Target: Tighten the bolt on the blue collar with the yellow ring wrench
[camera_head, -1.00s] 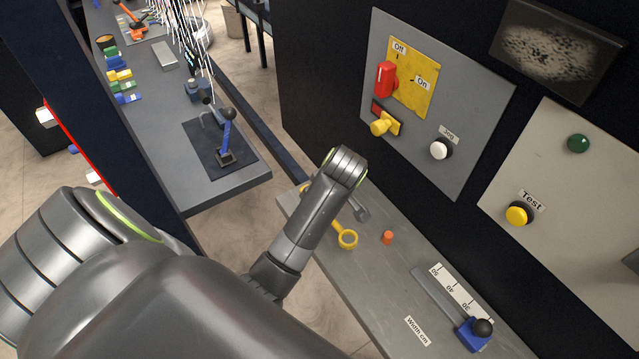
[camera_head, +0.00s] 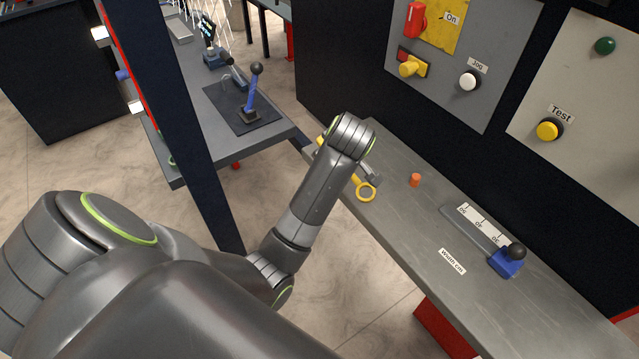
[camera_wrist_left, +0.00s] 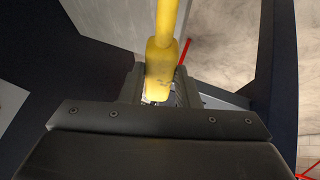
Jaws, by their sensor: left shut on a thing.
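The yellow ring wrench shows in the head view with its ring end (camera_head: 366,191) over the near edge of the grey bench. More yellow shows left of my arm's upper joint, and the arm hides the part between. In the left wrist view a yellow handle (camera_wrist_left: 162,60) runs up from between the jaws of my left gripper (camera_wrist_left: 160,98), which is shut on it. In the head view that gripper is mostly hidden behind my own arm. I cannot make out the blue collar or its bolt for certain. My right gripper is not in view.
The grey bench (camera_head: 400,230) carries an orange peg (camera_head: 415,180) and a blue slider with a black knob (camera_head: 507,260). A switch panel (camera_head: 500,110) rises behind it. A dark post (camera_head: 185,130) and another bench with a blue lever (camera_head: 251,95) stand left.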

